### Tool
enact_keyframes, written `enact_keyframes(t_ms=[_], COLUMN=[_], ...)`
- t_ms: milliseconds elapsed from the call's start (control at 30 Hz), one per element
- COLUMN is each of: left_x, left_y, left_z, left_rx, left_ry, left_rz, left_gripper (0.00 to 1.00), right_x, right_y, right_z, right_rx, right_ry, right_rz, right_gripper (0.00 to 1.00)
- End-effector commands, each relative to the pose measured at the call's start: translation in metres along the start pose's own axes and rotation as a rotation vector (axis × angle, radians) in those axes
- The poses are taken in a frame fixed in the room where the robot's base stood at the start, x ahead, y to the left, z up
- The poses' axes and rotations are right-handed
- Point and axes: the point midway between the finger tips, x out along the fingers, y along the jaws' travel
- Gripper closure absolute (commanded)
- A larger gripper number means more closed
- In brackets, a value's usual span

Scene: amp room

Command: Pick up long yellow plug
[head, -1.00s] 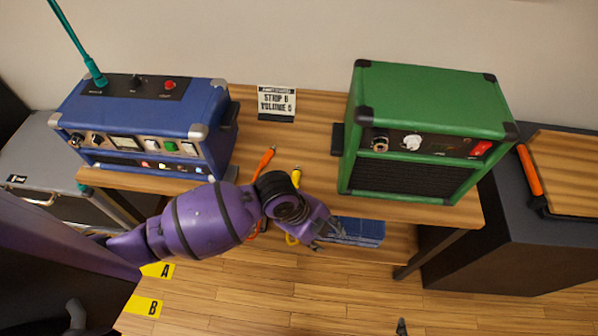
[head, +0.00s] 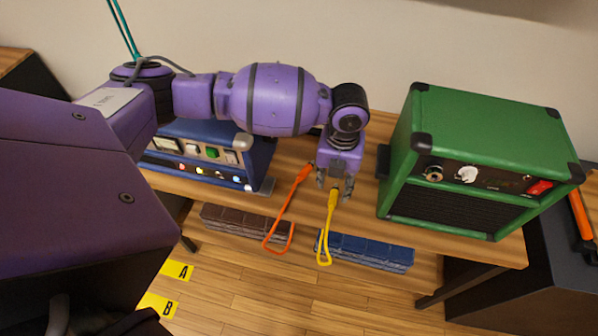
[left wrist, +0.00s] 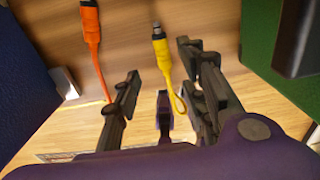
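The long yellow plug (head: 331,204) lies at the table's front edge, its yellow cable looping down over the edge. In the left wrist view the yellow plug (left wrist: 161,52) has a metal tip pointing away from the gripper. My left gripper (head: 334,186) is over the yellow plug. In the left wrist view its fingers (left wrist: 160,66) are spread, with the plug between them in the picture and no visible contact. Whether it is level with the plug is unclear. My right gripper is not in view.
An orange plug (head: 303,174) with a cable lies just left of the yellow one. A green amp (head: 460,210) stands right, a blue amp (head: 210,150) left, partly behind my arm. Brown (head: 245,226) and blue (head: 366,250) pedal-like blocks sit below the table edge.

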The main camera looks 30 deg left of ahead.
Motion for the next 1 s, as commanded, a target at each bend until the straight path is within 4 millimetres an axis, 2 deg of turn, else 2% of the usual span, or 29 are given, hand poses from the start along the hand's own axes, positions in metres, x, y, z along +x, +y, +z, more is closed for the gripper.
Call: enact_keyframes(t_ms=[433, 733, 1000], left_x=[0.058, 0.064, 0.063], left_y=[-0.005, -0.005, -0.005], left_z=[0.001, 0.001, 0.001], left_rx=[-0.002, -0.001, -0.001], left_ry=[-0.003, -0.004, -0.005], left_rz=[-0.002, -0.003, -0.004], left_gripper=[0.61, 0.61, 0.95], right_x=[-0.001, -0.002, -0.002], right_y=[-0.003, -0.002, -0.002], right_z=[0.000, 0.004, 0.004], right_rx=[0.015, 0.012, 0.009], right_ry=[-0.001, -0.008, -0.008], right_rz=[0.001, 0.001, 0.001], right_gripper=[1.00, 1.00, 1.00])
